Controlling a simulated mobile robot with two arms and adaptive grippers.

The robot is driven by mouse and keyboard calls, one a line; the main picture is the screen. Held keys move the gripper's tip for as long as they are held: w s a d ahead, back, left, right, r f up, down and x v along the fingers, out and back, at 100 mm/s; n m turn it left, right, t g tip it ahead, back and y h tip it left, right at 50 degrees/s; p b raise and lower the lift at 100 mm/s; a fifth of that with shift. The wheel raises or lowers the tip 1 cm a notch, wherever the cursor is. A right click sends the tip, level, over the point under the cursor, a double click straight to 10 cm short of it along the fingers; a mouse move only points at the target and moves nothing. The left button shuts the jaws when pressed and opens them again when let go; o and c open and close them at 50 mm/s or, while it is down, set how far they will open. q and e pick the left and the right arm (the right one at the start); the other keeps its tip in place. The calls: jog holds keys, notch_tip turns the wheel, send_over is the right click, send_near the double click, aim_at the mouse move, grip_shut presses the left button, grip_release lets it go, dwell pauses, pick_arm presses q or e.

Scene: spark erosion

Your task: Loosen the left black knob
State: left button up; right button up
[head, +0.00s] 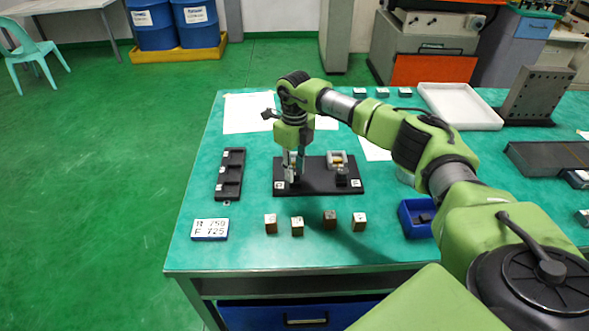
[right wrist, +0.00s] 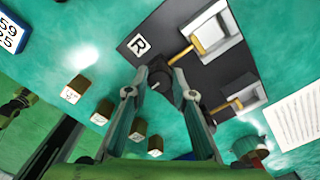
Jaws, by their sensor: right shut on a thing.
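The black fixture plate (head: 318,188) lies on the green table and carries two silver clamps. My right gripper (head: 293,178) reaches down over its left end. In the right wrist view my right gripper (right wrist: 161,78) is shut on the left black knob (right wrist: 158,84), with one finger on each side. In the head view the gripper hides this knob and most of the left clamp. The left clamp (right wrist: 212,35) shows in the right wrist view with a yellowish piece in it. The right clamp (head: 338,158) has its own black knob (head: 342,180) in front, untouched. My left gripper is not in view.
Several small blocks (head: 297,227) stand in front of the plate. A number plate (head: 210,229) and a black slotted tray (head: 229,182) lie to the left. A blue bin (head: 408,226) is at the right, and a white tray (head: 457,120) at the back right.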

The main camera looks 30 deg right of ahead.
aim_at(295, 171)
jog(key=o, duration=1.1)
notch_tip(295, 171, up, 12)
dwell(0.5)
